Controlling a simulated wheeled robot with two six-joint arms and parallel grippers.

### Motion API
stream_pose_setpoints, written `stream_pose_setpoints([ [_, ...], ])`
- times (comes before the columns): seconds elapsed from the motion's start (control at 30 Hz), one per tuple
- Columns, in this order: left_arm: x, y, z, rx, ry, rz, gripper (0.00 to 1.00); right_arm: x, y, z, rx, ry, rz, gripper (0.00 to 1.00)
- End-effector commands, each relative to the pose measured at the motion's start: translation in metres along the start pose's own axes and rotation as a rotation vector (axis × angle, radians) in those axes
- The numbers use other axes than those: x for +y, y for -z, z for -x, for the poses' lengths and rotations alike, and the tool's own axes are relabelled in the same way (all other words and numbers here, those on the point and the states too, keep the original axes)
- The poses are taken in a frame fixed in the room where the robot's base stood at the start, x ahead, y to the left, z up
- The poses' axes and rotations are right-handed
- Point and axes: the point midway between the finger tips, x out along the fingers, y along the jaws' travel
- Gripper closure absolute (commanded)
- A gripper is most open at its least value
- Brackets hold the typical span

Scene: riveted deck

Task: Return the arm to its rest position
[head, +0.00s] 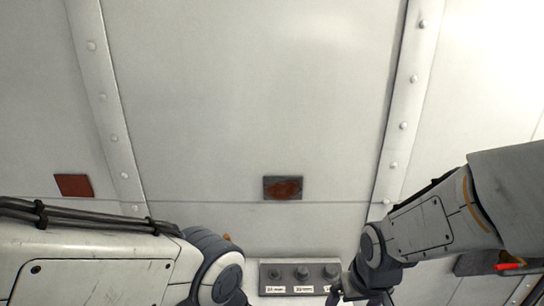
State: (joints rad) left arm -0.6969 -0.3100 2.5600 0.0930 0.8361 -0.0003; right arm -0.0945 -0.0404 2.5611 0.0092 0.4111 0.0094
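My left arm (90,262) comes in from the left along the bottom. It bends down at a dark round joint (218,270), and its gripper is below the picture's edge. My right arm (430,225) comes in from the right and reaches down to the bottom edge, beside the right end of a knob panel (300,289). Only dark parts of the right wrist and gripper (345,293) show there, cut off by the edge. I cannot see whether it is open, or whether it touches the panel.
The grey panel carries several dark knobs with white labels. A pale riveted wall fills the background, with raised ribs (107,105) and (404,120). A rust-brown square (73,185) and a dark plate with a reddish patch (283,188) are on it. A red piece (508,266) shows at lower right.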

Motion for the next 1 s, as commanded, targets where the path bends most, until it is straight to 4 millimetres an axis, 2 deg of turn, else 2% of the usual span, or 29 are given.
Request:
stream_pose_setpoints([
  [0.27,0.000,0.000,0.000,0.000,0.000,0.000,1.00,-0.050,-0.021,0.021,-0.044,0.048,0.167,0.00],
  [0.47,0.000,0.000,0.000,0.000,0.000,0.000,1.00,-0.092,-0.055,0.045,-0.099,0.094,0.344,0.00],
  [0.6,0.000,0.000,0.000,0.000,0.000,0.000,1.00,-0.114,-0.085,0.063,-0.143,0.124,0.476,0.00],
  [0.77,0.000,0.000,0.000,0.000,0.000,0.000,1.00,-0.121,-0.103,0.073,-0.172,0.136,0.546,0.00],
  [1.0,0.000,0.000,0.000,0.000,0.000,0.000,1.00,-0.121,-0.105,0.073,-0.176,0.137,0.550,0.00],
])
